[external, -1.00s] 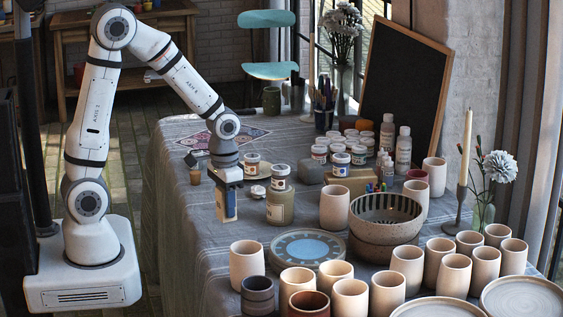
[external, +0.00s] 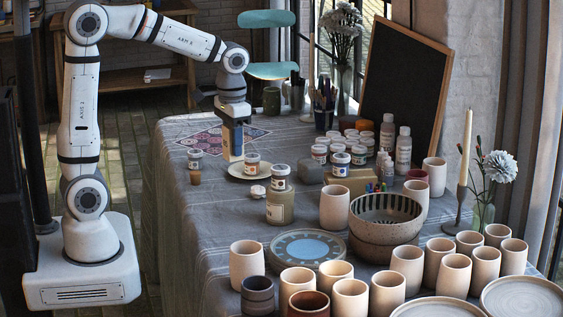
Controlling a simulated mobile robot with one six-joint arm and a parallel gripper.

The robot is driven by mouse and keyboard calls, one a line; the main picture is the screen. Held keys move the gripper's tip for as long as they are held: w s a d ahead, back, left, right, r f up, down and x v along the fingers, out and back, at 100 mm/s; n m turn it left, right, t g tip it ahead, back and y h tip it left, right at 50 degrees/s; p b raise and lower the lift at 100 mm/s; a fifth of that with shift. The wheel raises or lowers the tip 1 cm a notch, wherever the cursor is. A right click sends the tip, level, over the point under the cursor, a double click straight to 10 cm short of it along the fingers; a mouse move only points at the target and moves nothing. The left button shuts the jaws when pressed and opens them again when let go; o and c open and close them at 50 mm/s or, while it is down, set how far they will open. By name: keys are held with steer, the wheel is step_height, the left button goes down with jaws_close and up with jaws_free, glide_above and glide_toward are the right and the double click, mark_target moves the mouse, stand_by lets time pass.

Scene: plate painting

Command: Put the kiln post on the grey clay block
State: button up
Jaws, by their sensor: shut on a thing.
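My gripper (external: 234,150) is over the far left part of the table, its blue fingers pointing down. It is shut on a pale upright piece that looks like the kiln post (external: 226,145), partly hidden by the fingers. Its lower end appears just behind a cream plate (external: 238,174); I cannot tell its exact height above the table. The grey clay block (external: 310,174) is a rounded grey lump to the right of my gripper, near the middle of the table. Nothing is seen on top of it.
A paint jar (external: 252,160) stands at the plate. Jars stacked on a larger jar (external: 279,206) stand in front of the block, with several paint jars (external: 340,160) behind and a tan block (external: 352,184) to its right. Cups and a bowl (external: 385,220) fill the right front.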

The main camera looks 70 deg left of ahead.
steer(key=w+a+r+p, duration=0.1)
steer(key=w+a+r, duration=0.15)
steer(key=w, duration=0.35)
steer(key=w+a+r+p, duration=0.1)
steer(key=w+a, duration=0.2)
steer(key=w, duration=0.2)
steer(key=m+p, duration=0.3)
steer(key=p, duration=0.5)
glide_above(314, 166)
step_height(314, 166, down, 5)
step_height(314, 166, down, 15)
steer(key=shift+s+d+r+p, duration=0.1)
steer(key=shift+d+p, duration=0.05)
steer(key=shift+p, duration=0.55)
steer(key=shift+f, duration=0.2)
steer(key=o, duration=1.1)
steer(key=shift+o, duration=0.2)
